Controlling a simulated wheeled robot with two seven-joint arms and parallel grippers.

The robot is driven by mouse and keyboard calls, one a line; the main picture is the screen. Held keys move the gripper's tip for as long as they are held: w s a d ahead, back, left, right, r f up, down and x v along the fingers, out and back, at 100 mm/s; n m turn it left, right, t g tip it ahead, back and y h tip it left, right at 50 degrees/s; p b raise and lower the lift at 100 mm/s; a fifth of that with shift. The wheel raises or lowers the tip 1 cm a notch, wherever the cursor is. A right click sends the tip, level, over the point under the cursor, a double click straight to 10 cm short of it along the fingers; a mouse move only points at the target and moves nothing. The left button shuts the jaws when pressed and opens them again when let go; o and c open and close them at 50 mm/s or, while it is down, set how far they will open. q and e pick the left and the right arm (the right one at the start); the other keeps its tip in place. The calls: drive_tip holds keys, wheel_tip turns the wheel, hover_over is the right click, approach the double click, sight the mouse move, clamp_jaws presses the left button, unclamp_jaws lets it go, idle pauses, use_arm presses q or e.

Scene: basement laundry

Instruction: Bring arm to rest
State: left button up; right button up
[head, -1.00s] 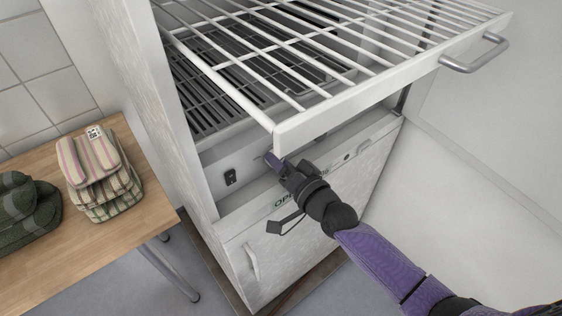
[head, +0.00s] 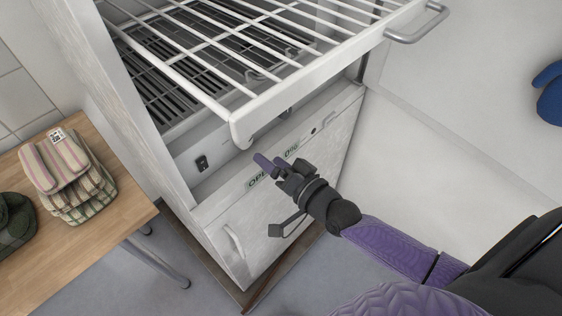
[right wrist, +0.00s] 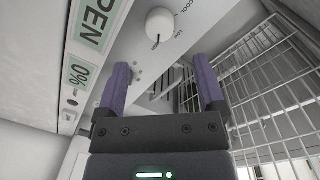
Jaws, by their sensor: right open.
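My right gripper (head: 268,164) is in front of the white drying cabinet (head: 225,215), just below the front corner of its pulled-out wire rack (head: 240,125). In the right wrist view its two purple fingers (right wrist: 163,90) are apart with nothing between them. A white knob (right wrist: 161,24) on the cabinet panel lies beyond the fingers there, and the wire rack (right wrist: 275,85) is to their right. My left gripper is in neither view.
A wooden table (head: 110,225) at the left holds folded striped cloths (head: 65,175) and dark green cloths (head: 15,220). The rack sticks out with a handle (head: 418,25) at its front. A blue object (head: 550,92) shows at the right edge. Floor is clear between table and cabinet.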

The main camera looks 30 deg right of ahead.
drive_tip(key=shift+v, duration=1.35)
